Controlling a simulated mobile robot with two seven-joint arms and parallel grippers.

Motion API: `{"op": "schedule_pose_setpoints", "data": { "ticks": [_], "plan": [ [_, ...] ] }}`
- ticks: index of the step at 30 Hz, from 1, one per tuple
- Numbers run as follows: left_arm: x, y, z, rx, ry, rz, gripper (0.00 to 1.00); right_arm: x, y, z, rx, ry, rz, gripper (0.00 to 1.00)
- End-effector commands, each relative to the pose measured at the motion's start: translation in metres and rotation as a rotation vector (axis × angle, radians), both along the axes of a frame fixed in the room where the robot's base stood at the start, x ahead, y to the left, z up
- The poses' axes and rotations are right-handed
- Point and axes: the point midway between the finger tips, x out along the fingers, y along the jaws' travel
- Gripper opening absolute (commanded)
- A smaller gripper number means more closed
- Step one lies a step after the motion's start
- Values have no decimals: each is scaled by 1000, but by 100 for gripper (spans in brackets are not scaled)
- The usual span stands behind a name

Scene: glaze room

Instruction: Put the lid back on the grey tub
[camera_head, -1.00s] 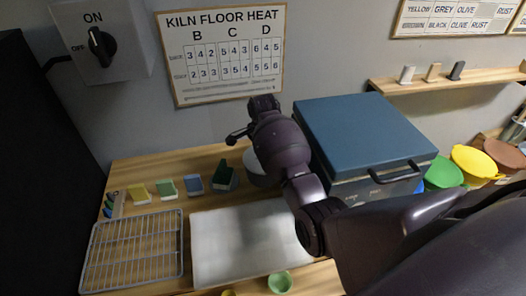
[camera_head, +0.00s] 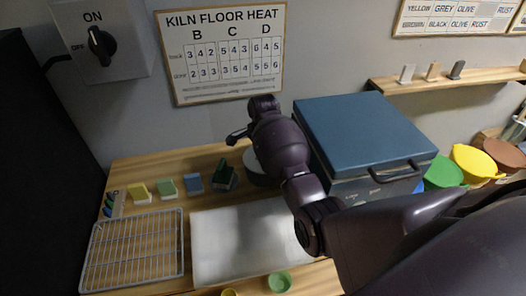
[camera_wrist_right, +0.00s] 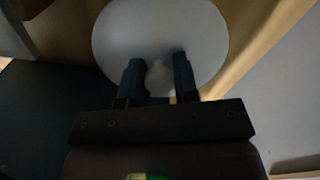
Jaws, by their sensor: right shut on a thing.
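In the right wrist view a pale round lid (camera_wrist_right: 160,28) fills the top middle, seen from its knob side. My right gripper (camera_wrist_right: 157,68) is shut on the lid's small pale knob, one dark finger on each side. In the head view my right arm comes in from the right and hides most of the lid and the gripper. A pale edge and a darker grey round body, likely the grey tub (camera_head: 258,178), show just left of the arm. I cannot tell whether the lid touches the tub. My left gripper is not in view.
A box with a blue top (camera_head: 365,135) stands close right of the arm. Several small coloured blocks, one dark green (camera_head: 224,176), line the left. A wire rack (camera_head: 133,250) and a white board (camera_head: 245,242) lie in front, with a green cup (camera_head: 280,282) near the edge.

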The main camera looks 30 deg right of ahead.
Motion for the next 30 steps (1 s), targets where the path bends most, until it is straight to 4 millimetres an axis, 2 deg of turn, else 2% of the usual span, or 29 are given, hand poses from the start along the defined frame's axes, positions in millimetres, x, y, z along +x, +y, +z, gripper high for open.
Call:
{"op": "schedule_pose_setpoints", "data": {
  "ticks": [9,10,15,21,26,30],
  "plan": [
    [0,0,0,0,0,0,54,0,0,0,0,0,0,5],
    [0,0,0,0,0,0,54,0,0,0,0,0,0,30],
    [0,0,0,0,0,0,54,0,0,0,0,0,0,56],
    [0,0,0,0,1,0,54,0,0,0,0,0,0,58],
    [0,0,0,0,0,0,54,0,0,0,0,0,0,81],
    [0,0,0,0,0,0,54,0,0,0,0,0,0,83]
  ]
}}
